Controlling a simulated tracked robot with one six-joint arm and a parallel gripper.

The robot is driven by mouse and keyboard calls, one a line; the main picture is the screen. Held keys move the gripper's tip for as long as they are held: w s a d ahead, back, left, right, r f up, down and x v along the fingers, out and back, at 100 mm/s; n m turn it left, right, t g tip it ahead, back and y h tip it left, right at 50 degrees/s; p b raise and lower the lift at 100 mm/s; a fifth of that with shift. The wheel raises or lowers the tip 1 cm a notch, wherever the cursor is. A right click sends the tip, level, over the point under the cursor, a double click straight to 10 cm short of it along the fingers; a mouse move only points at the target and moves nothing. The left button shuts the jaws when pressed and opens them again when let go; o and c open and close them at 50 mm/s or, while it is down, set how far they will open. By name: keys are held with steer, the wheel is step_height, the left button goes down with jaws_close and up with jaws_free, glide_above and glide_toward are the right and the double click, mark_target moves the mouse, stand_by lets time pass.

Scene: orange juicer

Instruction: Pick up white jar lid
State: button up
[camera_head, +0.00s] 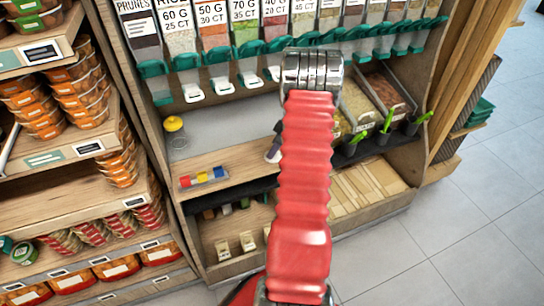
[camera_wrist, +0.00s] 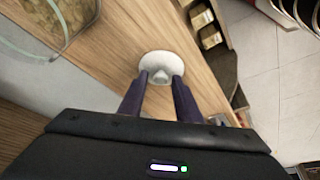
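The white jar lid (camera_wrist: 168,62) is round with a small raised knob, and lies over the wooden counter in the wrist view. My gripper (camera_wrist: 160,79) has its two dark purple fingers spread apart, with the knob between their tips. The fingertips overlap the lid's near edge in the picture; I cannot tell whether they touch it. In the head view my red arm hides most of the area, and a small pale piece by the gripper (camera_head: 275,149) shows at the arm's left side.
A glass jar (camera_wrist: 55,28) stands left of the lid in the wrist view. In the head view, a yellow-topped container (camera_head: 175,131) and a row of coloured blocks (camera_head: 203,177) are on the left of the counter. Dispensers (camera_head: 215,72) hang above; bins (camera_head: 385,95) stand right.

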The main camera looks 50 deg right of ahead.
jaws_close()
steer(key=shift+r, duration=0.1)
step_height(320, 180, up, 10)
stand_by(0.7)
stand_by(0.5)
